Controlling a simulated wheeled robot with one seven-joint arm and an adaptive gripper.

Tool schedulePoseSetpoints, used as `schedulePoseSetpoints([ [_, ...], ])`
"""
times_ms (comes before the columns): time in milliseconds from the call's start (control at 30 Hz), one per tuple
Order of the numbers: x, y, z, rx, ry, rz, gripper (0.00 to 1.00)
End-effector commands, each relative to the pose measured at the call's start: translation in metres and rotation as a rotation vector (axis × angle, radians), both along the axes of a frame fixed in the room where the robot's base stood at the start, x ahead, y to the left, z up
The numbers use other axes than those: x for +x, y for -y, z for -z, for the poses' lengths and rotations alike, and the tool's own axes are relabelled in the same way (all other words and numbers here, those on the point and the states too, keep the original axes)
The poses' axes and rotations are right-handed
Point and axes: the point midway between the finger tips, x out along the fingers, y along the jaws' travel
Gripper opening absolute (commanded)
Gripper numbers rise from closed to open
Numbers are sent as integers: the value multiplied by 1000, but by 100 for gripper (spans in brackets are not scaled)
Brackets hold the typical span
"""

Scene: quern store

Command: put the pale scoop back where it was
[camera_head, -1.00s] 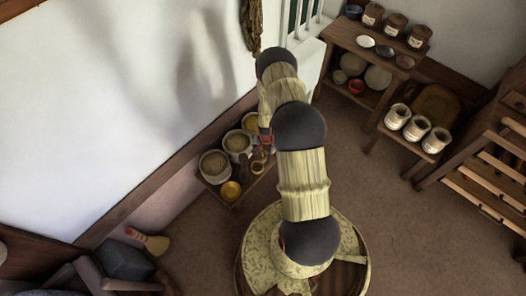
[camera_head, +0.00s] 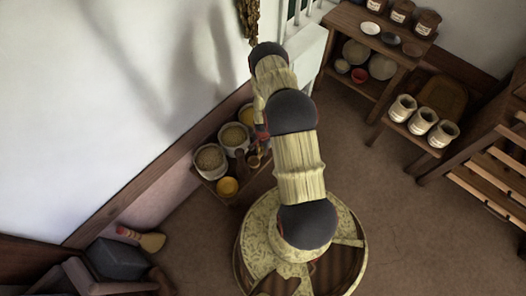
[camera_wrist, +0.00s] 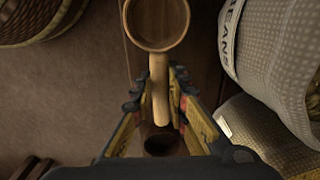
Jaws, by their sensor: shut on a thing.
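In the wrist view, the pale wooden scoop (camera_wrist: 158,22) has its round bowl at the top and its handle pointing down the picture. My gripper (camera_wrist: 160,98) is shut on the handle, with a finger on either side. A dark round opening (camera_wrist: 160,143) shows below the handle's end, between the fingers; I cannot tell what it belongs to. In the head view, the scoop shows as a small brown shape (camera_head: 253,161) by the low bench (camera_head: 238,200) with the sacks. My arm hides most of the gripper there.
Open sacks (camera_head: 211,160) stand on the bench beside a yellow bowl (camera_head: 227,187). In the wrist view, a lettered sack (camera_wrist: 275,50) is close on the right and a basket (camera_wrist: 40,20) is at upper left. A shelf (camera_head: 390,42) and small table with jars stand at right.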

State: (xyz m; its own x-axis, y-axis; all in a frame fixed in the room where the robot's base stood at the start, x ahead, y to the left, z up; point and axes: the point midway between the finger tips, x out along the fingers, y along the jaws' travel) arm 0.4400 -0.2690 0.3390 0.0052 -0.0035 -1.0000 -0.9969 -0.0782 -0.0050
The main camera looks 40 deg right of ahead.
Motion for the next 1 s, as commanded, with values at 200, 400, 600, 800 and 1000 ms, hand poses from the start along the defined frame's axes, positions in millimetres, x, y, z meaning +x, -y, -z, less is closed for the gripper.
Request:
schedulePoseSetpoints([
  [200,-1,0,3,1,-1,0,18],
  [400,0,0,3,0,-1,0,29],
  [600,0,0,3,0,-1,0,34],
  [800,0,0,1,0,-1,0,34],
  [1000,0,0,-23,0,0,0,34],
])
